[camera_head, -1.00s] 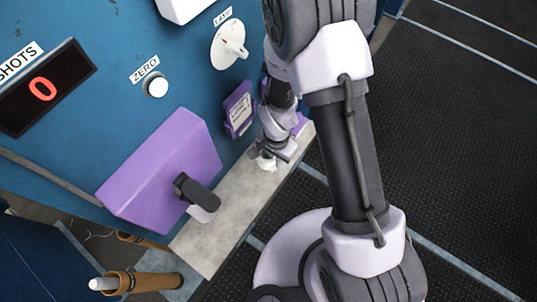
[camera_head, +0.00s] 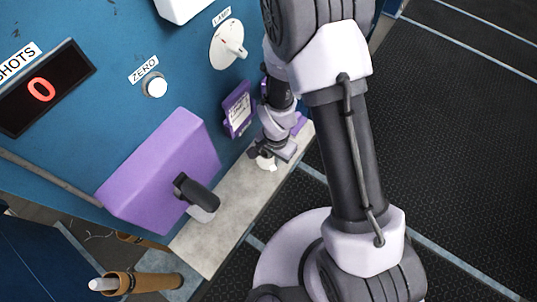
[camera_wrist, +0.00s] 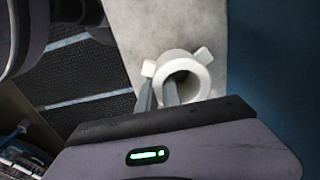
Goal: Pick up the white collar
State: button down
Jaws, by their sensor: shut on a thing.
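The white collar (camera_wrist: 187,59) is a short ring with small lugs on its sides, its opening facing the wrist camera. In the head view the collar (camera_head: 265,163) is a small white shape under my gripper (camera_head: 268,153), at the grey ledge. In the wrist view my gripper (camera_wrist: 158,92) is shut on the collar's wall, with one finger in the bore and the other outside it. The collar's underside is hidden, so I cannot tell whether it touches the ledge.
The grey ledge (camera_head: 225,215) runs along the blue panel (camera_head: 110,110). A purple box with a dark handle (camera_head: 160,175) stands nearby on the left. A small purple holder (camera_head: 239,110) and a white lamp dial (camera_head: 228,45) are on the panel. Dark floor lies right.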

jog(key=shift+r, duration=0.1)
jog(key=shift+r, duration=0.25)
jog(key=r, duration=0.3)
jog(key=shift+s+a, duration=0.1)
jog(key=shift+s, duration=0.2)
jog(key=s+a, duration=0.1)
jog(key=s, duration=0.1)
jog(key=s+b, duration=0.1)
jog(key=s, duration=0.2)
jog(key=s+a, duration=0.1)
jog(key=s, duration=0.2)
jog(key=shift+s+a+r+b, duration=0.15)
jog(key=shift+a+r+b, duration=0.1)
jog(key=shift+a+b, duration=0.15)
jog(key=s+p, duration=0.1)
jog(key=p, duration=0.1)
jog(key=s+a+r+p, duration=0.1)
jog(key=s+p, duration=0.1)
jog(key=p, duration=0.1)
jog(key=s+p, duration=0.2)
jog(key=p, duration=0.1)
jog(key=shift+a+r, duration=0.25)
jog(key=shift+r, duration=0.05)
jog(key=shift+s+a+f+p, duration=0.2)
jog(key=shift+s+f+p, duration=0.25)
jog(key=shift+s, duration=0.25)
